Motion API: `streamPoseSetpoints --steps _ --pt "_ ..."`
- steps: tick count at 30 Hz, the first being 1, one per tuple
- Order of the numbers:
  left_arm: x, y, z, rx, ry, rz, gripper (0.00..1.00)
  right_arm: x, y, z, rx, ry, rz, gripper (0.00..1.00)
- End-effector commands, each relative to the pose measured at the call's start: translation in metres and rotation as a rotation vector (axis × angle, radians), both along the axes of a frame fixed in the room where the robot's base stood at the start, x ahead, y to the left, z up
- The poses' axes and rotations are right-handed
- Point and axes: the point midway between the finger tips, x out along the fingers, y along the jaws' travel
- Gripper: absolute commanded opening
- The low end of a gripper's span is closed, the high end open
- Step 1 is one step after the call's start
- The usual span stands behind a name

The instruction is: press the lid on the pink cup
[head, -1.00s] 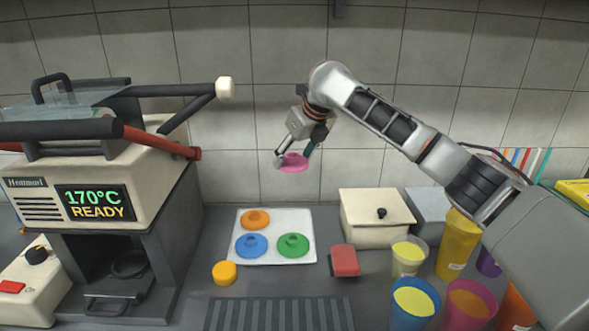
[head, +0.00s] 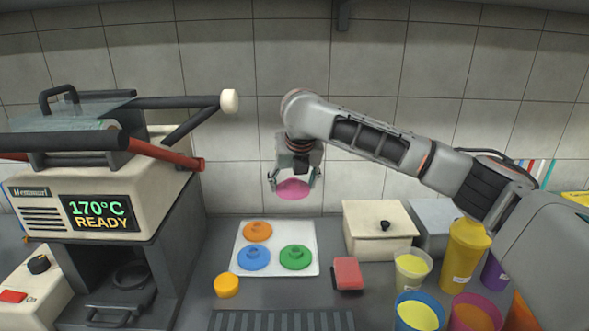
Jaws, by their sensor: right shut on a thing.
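My right gripper (head: 292,182) is shut on a pink lid (head: 292,190). It holds the lid in the air in front of the tiled wall, above the back of the white tray. The pink cup (head: 474,315) stands at the lower right, partly cut off by the picture's bottom edge. Yellowish liquid shows inside it, and its top is uncovered. The lid is well to the left of the cup and higher, apart from it. My left gripper is not in view.
A white tray (head: 308,231) holds orange, blue and green lids. A blue cup (head: 419,312), a pale cup (head: 412,268) and a yellow bottle (head: 464,258) stand around the pink cup. A sponge (head: 347,274), a cream box (head: 378,231) and a press (head: 95,205) are also on the counter.

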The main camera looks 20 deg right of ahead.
Motion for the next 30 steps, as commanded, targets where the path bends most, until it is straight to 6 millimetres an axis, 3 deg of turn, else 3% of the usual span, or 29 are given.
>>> streamPoseSetpoints --steps 17,30 --pt "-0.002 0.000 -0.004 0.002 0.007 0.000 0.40 -0.078 0.012 -0.046 -0.006 -0.005 -0.904 0.56" --pt "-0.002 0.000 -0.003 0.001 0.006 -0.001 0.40 -0.163 -0.006 -0.088 -0.002 -0.004 -1.910 0.56"
